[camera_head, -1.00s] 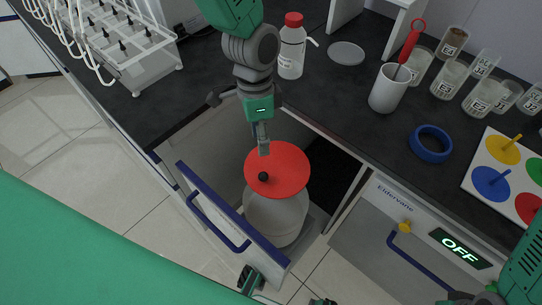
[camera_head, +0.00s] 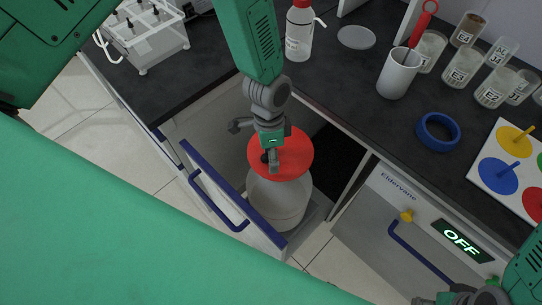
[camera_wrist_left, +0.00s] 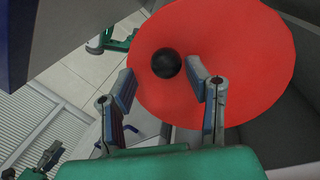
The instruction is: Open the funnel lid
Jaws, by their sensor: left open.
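The funnel lid is a red disc (camera_head: 295,150) with a black ball knob. It lies on a pale round vessel (camera_head: 277,203) inside the pulled-out drawer. My left gripper (camera_head: 270,160) is over the lid, hiding most of the knob in the head view. In the left wrist view, my left gripper (camera_wrist_left: 161,83) is open, and the black knob (camera_wrist_left: 165,63) shows between and just beyond its fingertips. Contact with the knob cannot be told. Part of my right arm (camera_head: 522,275) shows at the lower right; its gripper's jaws are not clear.
The drawer front (camera_head: 232,207) with its blue handle stands left of the vessel. The dark bench holds a red-capped bottle (camera_head: 299,32), a white cup (camera_head: 398,75), a blue ring (camera_head: 437,132) and several labelled jars. A cabinet with an OFF display (camera_head: 460,242) is at right.

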